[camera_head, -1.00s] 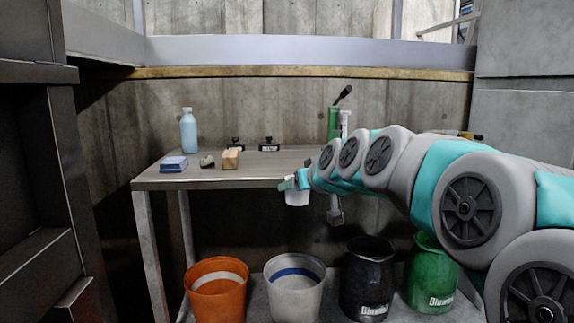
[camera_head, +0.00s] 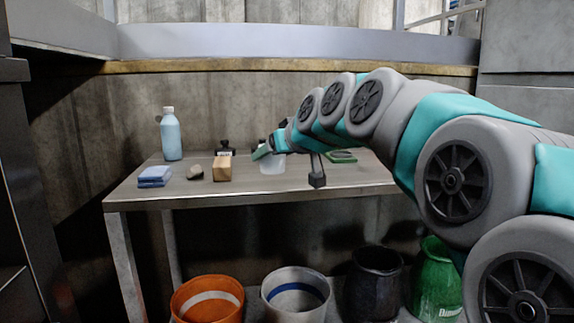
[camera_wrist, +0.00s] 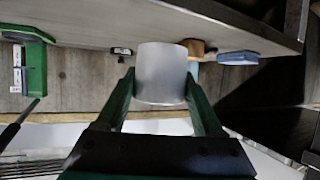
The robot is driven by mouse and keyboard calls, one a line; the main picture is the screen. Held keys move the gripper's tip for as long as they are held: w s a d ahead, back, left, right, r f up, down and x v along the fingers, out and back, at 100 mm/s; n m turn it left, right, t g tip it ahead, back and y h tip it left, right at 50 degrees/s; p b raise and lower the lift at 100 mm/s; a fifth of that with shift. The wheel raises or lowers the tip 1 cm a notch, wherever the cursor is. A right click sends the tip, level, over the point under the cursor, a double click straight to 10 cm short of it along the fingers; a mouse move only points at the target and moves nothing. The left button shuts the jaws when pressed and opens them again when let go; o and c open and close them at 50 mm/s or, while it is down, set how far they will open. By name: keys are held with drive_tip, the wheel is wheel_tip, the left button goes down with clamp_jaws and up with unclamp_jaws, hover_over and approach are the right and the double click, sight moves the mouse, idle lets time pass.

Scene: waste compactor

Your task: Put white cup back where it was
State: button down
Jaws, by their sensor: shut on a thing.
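The white cup (camera_head: 272,165) is in my gripper (camera_head: 268,148), over the right-middle part of the table (camera_head: 185,191) in the head view. The cup also shows in the wrist view (camera_wrist: 161,73), between the two green fingers of my gripper (camera_wrist: 160,95), which are shut on its sides. In the head view my gripper partly covers the cup's upper part. I cannot tell whether the cup's base touches the table.
Left of the cup are a wooden block (camera_head: 222,168), a stone (camera_head: 195,172), a blue sponge-like stack (camera_head: 154,176) and a blue bottle (camera_head: 171,136). A small black stand (camera_head: 225,148) is behind. Orange (camera_head: 207,300), white (camera_head: 296,297), black (camera_head: 374,285) and green (camera_head: 434,280) bins stand below.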

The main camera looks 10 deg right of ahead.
hover_over(290, 176)
drive_tip(key=shift+w+f, duration=0.1)
drive_tip(key=shift+f, duration=2.35)
drive_tip(key=shift+f+b, duration=0.2)
drive_tip(key=shift+b, duration=0.1)
unclamp_jaws()
drive_tip(key=shift+r, duration=0.15)
